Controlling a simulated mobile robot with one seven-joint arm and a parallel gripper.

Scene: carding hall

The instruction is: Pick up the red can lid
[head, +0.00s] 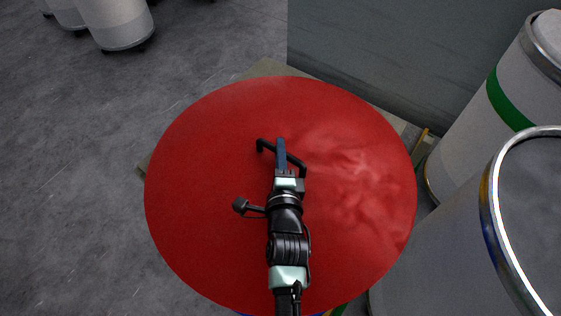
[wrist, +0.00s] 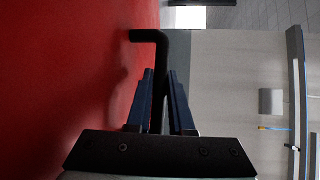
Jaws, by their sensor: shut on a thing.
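The red can lid (head: 210,150) is a large round red disc filling the middle of the head view, with a black bar handle (head: 265,147) near its centre. It also fills the left of the wrist view (wrist: 60,80). My gripper (head: 281,152) is over the lid's middle and shut on the black handle, which shows between the two blue fingers in the wrist view (wrist: 160,60). Part of the handle is hidden by my fingers. From these views I cannot tell whether the lid is resting on something or held clear.
Grey cans with metal rims (head: 450,225) stand close on the right, one with a green band (head: 505,100). A grey wall or panel (head: 390,50) is behind. A pale wooden board (head: 268,67) shows beneath the lid's edge. More cans (head: 120,25) stand far left. The left floor is open.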

